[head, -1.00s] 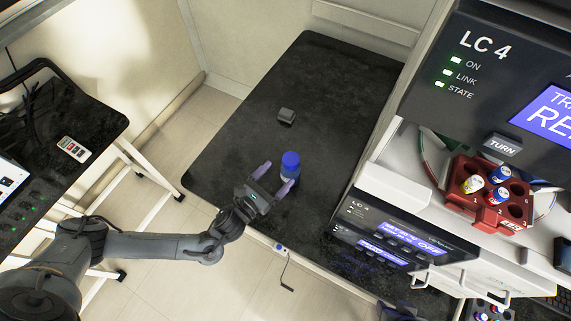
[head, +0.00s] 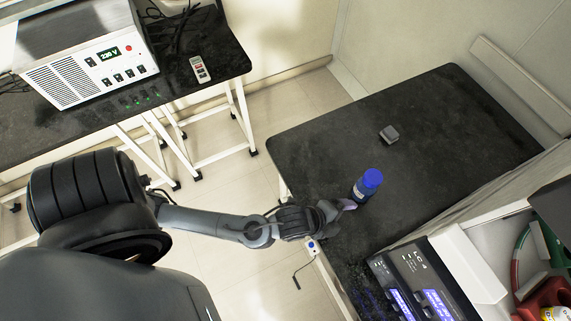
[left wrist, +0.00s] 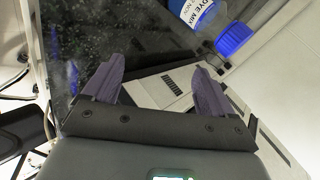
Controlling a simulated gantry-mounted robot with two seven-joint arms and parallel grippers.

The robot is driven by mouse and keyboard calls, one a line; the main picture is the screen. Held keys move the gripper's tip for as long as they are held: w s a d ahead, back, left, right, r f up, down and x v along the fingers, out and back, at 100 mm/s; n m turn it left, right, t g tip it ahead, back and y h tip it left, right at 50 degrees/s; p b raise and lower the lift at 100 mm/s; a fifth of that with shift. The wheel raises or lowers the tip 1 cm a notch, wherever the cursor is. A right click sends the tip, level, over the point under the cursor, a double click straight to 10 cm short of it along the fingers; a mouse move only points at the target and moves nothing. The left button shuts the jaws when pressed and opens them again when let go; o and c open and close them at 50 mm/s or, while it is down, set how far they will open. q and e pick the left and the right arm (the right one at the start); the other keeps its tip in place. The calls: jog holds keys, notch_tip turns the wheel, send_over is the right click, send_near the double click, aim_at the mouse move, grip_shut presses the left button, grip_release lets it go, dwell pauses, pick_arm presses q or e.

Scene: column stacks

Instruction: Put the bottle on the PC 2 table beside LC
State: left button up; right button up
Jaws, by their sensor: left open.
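A bottle with a blue cap (head: 367,185) stands upright on the black table (head: 420,150), near the table's edge on my side. In the left wrist view the bottle (left wrist: 195,14) is at the upper right, with a white label reading "DYE MIX" in part. My left gripper (head: 338,207) is just to the left of and below the bottle in the head view. In the left wrist view its two fingers (left wrist: 158,68) are spread with nothing held, and the bottle is beyond the right fingertip. My right gripper is not in view. No table label "PC 2" is readable.
A small grey block (head: 389,135) lies on the black table behind the bottle. An LC 4 unit (head: 415,285) is at the lower right. A red vial holder (head: 545,300) is partly cut off. A power unit (head: 90,65) and a handheld meter (head: 200,69) sit on another table at upper left.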

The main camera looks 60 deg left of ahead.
pick_arm(q)
jog(key=s+a+r+n+g+y, duration=0.1)
jog(key=s+a+n+g, duration=0.4)
jog(key=s+a+n, duration=0.4)
jog(key=s+n, duration=0.3)
jog(key=n, duration=0.1)
jog(key=shift+r+n+g+y, duration=0.25)
jog(key=shift+n+g+y, duration=0.05)
jog(key=shift+g+y, duration=0.1)
jog(key=shift+a, duration=0.1)
notch_tip(320, 180, up, 29)
jog(key=p, duration=2.9)
notch_tip(320, 180, down, 20)
jog(key=b, duration=1.9)
jog(key=shift+r, duration=0.2)
